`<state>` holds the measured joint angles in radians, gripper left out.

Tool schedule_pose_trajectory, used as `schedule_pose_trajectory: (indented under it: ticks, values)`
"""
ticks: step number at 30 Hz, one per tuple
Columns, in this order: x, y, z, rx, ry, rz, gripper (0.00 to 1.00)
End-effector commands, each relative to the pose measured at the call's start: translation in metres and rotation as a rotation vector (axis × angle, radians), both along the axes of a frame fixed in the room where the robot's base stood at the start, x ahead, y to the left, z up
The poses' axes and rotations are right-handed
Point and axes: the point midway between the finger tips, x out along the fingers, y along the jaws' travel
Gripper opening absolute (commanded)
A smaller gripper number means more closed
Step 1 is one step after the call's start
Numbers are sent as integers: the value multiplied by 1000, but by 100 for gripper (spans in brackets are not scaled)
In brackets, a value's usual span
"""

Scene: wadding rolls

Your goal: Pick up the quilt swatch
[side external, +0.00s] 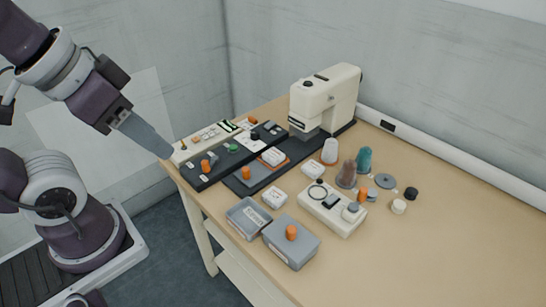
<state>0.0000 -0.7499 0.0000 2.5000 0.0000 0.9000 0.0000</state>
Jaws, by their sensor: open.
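I cannot tell for certain which item is the quilt swatch. Candidates are a small white padded-looking piece (274,197) near the grey boxes, another white piece (312,169) at mid table, and a white ribbed piece (273,156) on the dark plate before the sewing machine. My gripper (166,153) hangs at the table's left edge, beside the ends of the long strips and well left of these pieces. It is open and holds nothing that I can see. Its fingers show side-on, so the gap between them is hidden.
A cream sewing machine (328,92) stands at the back. A black strip (222,162) with small parts lies near my gripper. A grey tray (248,218), a lidded grey box (300,250) and a white device (332,208) stand in front. The table's right side is clear.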

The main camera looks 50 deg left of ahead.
Motion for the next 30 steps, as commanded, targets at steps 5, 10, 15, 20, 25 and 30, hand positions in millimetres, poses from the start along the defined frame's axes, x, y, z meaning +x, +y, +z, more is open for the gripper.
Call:
schedule_pose_trajectory:
  ticks: [5,10,15,20,25,30]
  values:
    - [0,0,0,0,0,0,43]
    - [0,0,0,0,0,0,43]
    - [0,0,0,0,0,0,47]
    - [0,0,0,0,0,0,71]
    - [0,0,0,0,0,0,71]
    - [17,1,8,-31,23,57,71]
